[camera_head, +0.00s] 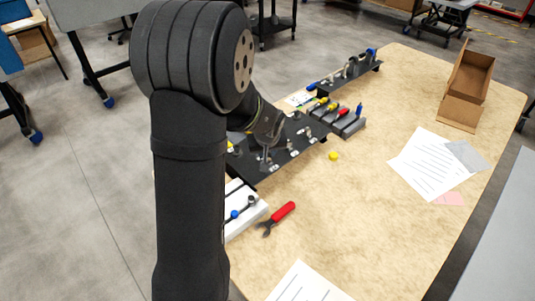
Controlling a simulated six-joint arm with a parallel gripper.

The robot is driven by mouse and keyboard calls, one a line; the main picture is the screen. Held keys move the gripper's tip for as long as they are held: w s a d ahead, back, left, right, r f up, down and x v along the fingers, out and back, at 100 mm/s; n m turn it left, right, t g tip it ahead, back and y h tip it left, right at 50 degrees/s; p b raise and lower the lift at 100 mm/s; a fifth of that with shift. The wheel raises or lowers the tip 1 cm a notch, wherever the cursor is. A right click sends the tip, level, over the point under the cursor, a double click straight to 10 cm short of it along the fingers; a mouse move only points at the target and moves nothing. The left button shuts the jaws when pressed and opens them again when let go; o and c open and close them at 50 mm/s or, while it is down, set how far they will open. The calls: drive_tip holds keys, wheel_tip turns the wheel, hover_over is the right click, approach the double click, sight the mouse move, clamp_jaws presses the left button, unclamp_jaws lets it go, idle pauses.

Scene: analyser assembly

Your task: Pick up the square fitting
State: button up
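My gripper (267,138) is partly in view past my own dark arm, low over a black board (254,172). The board carries several small metal fittings and white labels. The fingertips are small and dark against the board, so I cannot tell whether they are open or holding anything. I cannot pick out the square fitting for certain; the parts on the board are too small to tell apart. My arm hides the left side of the board.
A white tray (247,220) with blue and dark parts lies in front. A red-handled wrench (281,216), a yellow piece (333,156), tool handles in grey holders (347,127) and a second black board (330,84) are nearby. Papers (428,163) and an open cardboard box (462,107) lie right.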

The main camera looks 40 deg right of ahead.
clamp_jaws()
drive_tip(key=shift+r, duration=0.6)
wheel_tip(320, 180, up, 3)
drive_tip(key=shift+f, duration=0.1)
drive_tip(key=s+d+r, duration=0.1)
drive_tip(key=s+r, duration=0.6)
drive_tip(key=s, duration=0.4)
drive_tip(key=w+f+n+y, duration=0.1)
drive_tip(key=w+n, duration=0.1)
drive_tip(key=w, duration=0.1)
drive_tip(key=w+f+n+y, duration=0.1)
drive_tip(key=w+n, duration=0.1)
drive_tip(key=w, duration=0.2)
drive_tip(key=w+f+n+g+y, duration=0.1)
drive_tip(key=w+n, duration=0.1)
drive_tip(key=w, duration=0.2)
drive_tip(key=shift+w+a, duration=0.1)
drive_tip(key=shift+w, duration=0.05)
drive_tip(key=shift+s+x, duration=0.25)
drive_tip(key=shift+x, duration=1.1)
drive_tip(key=shift+s+x, duration=0.2)
drive_tip(key=shift+x, duration=1.15)
